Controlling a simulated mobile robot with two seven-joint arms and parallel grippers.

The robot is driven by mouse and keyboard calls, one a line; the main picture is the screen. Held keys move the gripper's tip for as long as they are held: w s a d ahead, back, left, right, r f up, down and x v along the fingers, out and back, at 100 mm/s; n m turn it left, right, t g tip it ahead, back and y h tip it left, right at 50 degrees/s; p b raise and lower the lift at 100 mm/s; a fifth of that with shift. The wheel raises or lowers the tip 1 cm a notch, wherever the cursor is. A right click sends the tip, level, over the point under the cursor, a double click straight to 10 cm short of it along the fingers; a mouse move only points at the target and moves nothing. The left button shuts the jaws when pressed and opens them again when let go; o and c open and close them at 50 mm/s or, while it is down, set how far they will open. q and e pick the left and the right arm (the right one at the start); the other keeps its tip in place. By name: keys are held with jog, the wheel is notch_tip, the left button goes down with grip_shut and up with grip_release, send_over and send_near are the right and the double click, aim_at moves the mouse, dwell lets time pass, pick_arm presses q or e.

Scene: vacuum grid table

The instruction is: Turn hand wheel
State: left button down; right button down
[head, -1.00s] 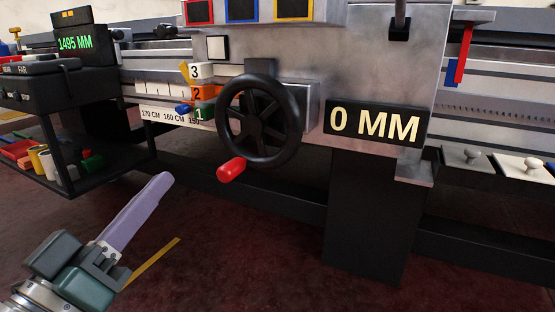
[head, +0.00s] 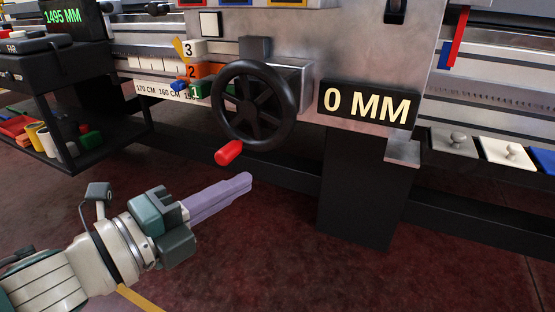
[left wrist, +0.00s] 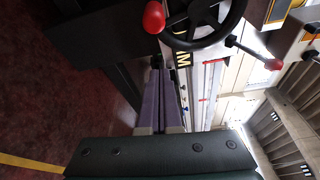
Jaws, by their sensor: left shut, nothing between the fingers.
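The black spoked hand wheel (head: 254,104) stands on the front of the grey machine. Its red handle (head: 229,152) sticks out at the wheel's lower left. My left gripper (head: 249,181) is shut and empty, its purple fingers pointing right, just below the red handle and apart from it. In the left wrist view the shut fingers (left wrist: 164,75) point at the machine, with the red handle (left wrist: 154,17) and the wheel (left wrist: 203,22) at the top. My right gripper is in neither view.
A "0 MM" display (head: 368,103) is right of the wheel. Numbered blocks (head: 191,70) sit close to its left. A black shelf cart (head: 95,150) with small coloured items stands at left. The dark red floor in front is open.

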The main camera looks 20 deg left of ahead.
pick_arm(q)
jog(key=w+a, duration=0.1)
jog(key=w+a+b, duration=0.1)
jog(key=w, duration=0.1)
jog(key=shift+w+a+r, duration=0.2)
jog(key=shift+w+a, duration=0.1)
